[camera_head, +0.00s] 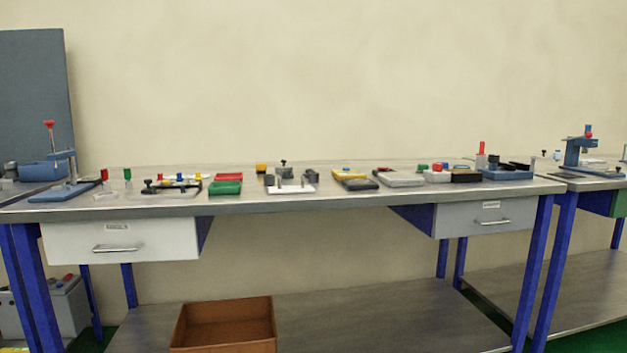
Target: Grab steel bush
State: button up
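I cannot make out a steel bush for certain; the small parts on the workbench (330,201) are too small to tell apart. Dark and grey parts stand on a white plate (290,190) near the middle of the bench top. A light grey block (400,179) lies right of it. A blue fixture (508,174) with dark parts is at the right end. My gripper is not in view.
Green (225,188) and red (229,177) trays lie left of the middle. Blue presses stand at the left (62,185) and on the right bench (580,150). Drawers (120,241) hang below the top. A brown box (224,325) sits on the lower shelf.

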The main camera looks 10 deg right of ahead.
aim_at(314, 176)
jog(key=z, duration=0.45)
jog(key=k, duration=0.55)
jog(key=z, duration=0.75)
jog(key=i, duration=0.5)
jog(key=u, duration=0.8)
jog(key=i, duration=0.8)
jog(key=u, duration=0.85)
